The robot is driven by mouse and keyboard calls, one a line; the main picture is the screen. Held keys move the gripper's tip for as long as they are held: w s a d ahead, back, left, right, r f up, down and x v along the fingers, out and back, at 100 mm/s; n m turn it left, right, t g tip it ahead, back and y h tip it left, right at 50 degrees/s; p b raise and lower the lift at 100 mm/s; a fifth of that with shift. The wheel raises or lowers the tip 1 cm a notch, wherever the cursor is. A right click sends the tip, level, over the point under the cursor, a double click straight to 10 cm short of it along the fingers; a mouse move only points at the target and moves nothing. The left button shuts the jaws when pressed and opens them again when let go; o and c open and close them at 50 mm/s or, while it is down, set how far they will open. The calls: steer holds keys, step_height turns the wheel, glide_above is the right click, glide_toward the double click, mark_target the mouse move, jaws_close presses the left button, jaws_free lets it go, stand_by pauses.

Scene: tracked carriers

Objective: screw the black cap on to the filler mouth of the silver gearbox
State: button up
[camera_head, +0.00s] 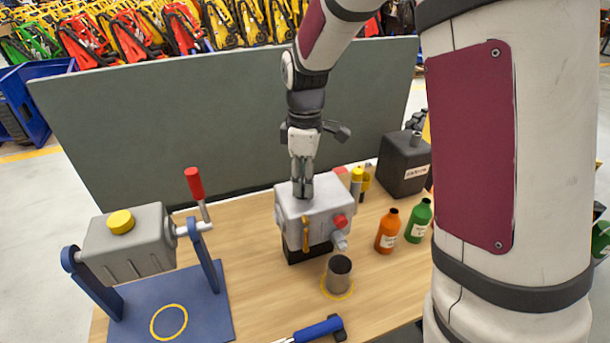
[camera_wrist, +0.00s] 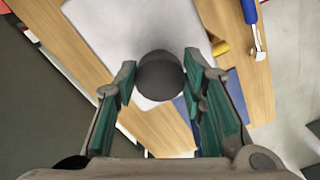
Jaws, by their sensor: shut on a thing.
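The silver gearbox (camera_head: 319,215) stands on the wooden table in the middle of the head view, on a black base. It has a red plug (camera_head: 340,221) and a yellow lever on its front. In the wrist view its pale top (camera_wrist: 105,30) fills the upper middle. My gripper (camera_head: 302,192) points straight down at the gearbox's top. In the wrist view the fingers (camera_wrist: 158,92) are shut on the round black cap (camera_wrist: 160,75). The cap is over the gearbox top; the filler mouth is hidden beneath it. I cannot tell whether cap and mouth touch.
A metal cup (camera_head: 339,275) stands in front of the gearbox. Orange (camera_head: 387,232) and green (camera_head: 419,221) bottles and a black can (camera_head: 403,165) stand right. A cranked grey box on a blue stand (camera_head: 220,312) is left. A blue-handled tool (camera_head: 318,329) lies in front.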

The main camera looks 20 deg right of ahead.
steer(key=shift+f, duration=0.7)
steer(key=o, duration=0.9)
steer(key=shift+r, duration=0.15)
step_height(320, 180, up, 12)
steer(key=shift+f, duration=0.1)
